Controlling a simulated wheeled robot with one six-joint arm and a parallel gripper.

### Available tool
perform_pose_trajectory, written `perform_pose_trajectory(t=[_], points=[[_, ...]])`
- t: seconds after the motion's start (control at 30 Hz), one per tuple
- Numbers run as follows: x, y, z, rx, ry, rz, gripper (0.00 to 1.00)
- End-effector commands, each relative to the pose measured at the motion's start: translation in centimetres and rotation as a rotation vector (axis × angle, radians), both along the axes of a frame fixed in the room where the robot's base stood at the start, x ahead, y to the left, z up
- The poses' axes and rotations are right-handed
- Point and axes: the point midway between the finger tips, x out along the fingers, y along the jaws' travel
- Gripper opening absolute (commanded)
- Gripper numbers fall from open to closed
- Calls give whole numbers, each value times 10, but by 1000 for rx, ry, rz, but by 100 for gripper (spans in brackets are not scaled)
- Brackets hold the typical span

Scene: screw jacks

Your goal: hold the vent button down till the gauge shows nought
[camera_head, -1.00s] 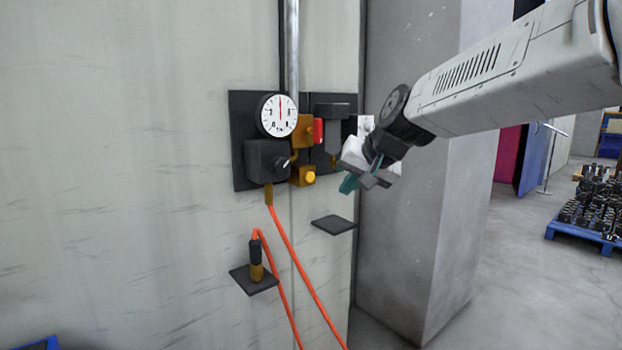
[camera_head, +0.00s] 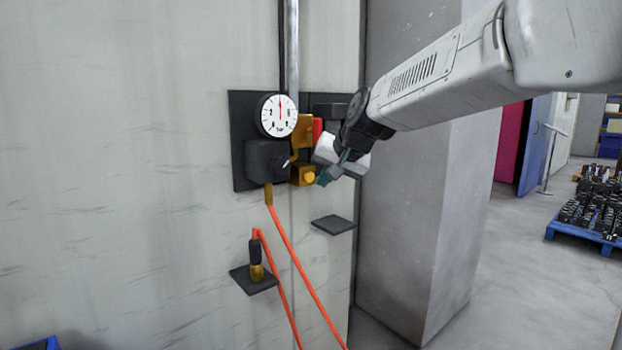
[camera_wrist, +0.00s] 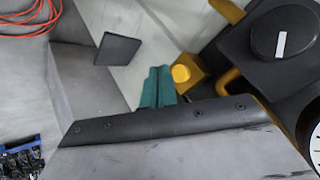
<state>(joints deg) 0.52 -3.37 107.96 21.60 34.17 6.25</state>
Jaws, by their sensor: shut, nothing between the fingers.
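The vent button (camera_head: 310,177) is a yellow knob on a brass block on the wall panel; it also shows in the wrist view (camera_wrist: 181,74). The round white gauge (camera_head: 279,115) sits above it, its red needle pointing straight up, well off nought. My gripper (camera_head: 323,179) has teal fingers and is just right of the button. In the wrist view its fingers (camera_wrist: 158,70) are together, empty, with the button close beside their tips on the right. I cannot tell whether they touch it.
A black regulator box with a dial (camera_head: 266,160) is left of the button, and a red part (camera_head: 317,130) is above it. A small dark shelf (camera_head: 333,224) juts out below. Orange hose (camera_head: 304,270) hangs down the wall. A concrete pillar (camera_head: 400,220) stands right.

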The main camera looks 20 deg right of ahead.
Motion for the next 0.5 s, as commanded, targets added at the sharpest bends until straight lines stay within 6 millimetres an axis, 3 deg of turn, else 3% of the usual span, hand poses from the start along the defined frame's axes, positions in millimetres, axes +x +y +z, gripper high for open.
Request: perform_pose_trajectory(t=[0.2, 0.5], points=[[11, 5, 0, 1, 0, 0, 0], [12, 5, 0, 1, 0, -1, 0]])
